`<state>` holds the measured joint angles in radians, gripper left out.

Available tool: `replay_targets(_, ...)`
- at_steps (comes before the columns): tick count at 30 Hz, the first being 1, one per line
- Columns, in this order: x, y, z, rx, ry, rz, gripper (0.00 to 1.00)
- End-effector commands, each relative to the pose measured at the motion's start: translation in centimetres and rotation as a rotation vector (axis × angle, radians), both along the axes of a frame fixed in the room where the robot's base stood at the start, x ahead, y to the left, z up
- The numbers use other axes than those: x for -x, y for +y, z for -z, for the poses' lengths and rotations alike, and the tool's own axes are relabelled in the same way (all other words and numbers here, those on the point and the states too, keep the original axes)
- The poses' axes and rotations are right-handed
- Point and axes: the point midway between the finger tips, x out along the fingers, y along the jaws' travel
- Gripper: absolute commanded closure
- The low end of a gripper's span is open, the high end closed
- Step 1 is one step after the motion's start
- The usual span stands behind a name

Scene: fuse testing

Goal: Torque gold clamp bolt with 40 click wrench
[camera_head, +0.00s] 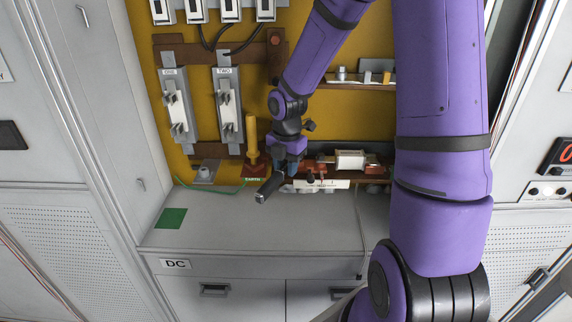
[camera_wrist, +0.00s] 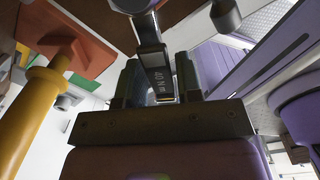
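My gripper (camera_head: 284,166) is low in front of the yellow back panel, just right of the yellow post. It is shut on a dark wrench (camera_head: 267,188), whose silver-tipped end points down and left over the grey ledge. In the wrist view, the wrench (camera_wrist: 157,72), marked "40 N", stands between the two dark fingers (camera_wrist: 157,92). Its grey round head is at the top edge. The yellow post (camera_head: 252,130) stands on a red-brown base by the EARTH label. It is large at the left of the wrist view (camera_wrist: 32,112). I cannot make out the gold clamp bolt.
A white cylindrical fuse (camera_head: 350,160) sits in a red-brown holder right of my gripper. Two grey fuse holders (camera_head: 177,108) (camera_head: 228,104) hang on the panel at left. The grey ledge (camera_head: 310,232) is mostly clear, with a green patch (camera_head: 171,218) at left.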

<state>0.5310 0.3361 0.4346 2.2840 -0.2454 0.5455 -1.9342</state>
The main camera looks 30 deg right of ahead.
Motion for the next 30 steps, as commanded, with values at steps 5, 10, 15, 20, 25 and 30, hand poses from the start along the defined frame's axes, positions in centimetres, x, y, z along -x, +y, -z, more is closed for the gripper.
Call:
replay_targets(5,0.0,0.0,0.0,0.0,0.0,0.001,0.53)
replay_targets(10,0.0,0.0,-0.1,0.0,0.0,0.001,0.53)
replay_targets(15,0.0,-0.1,-1.6,0.002,-0.003,0.002,0.53)
replay_targets(20,0.0,-0.2,-4.2,0.002,-0.004,0.002,0.53)
replay_targets(25,0.1,-0.1,-6.4,0.001,-0.003,0.002,0.53)
replay_targets(30,0.1,-0.1,-7.4,0.0,-0.001,0.0,0.53)
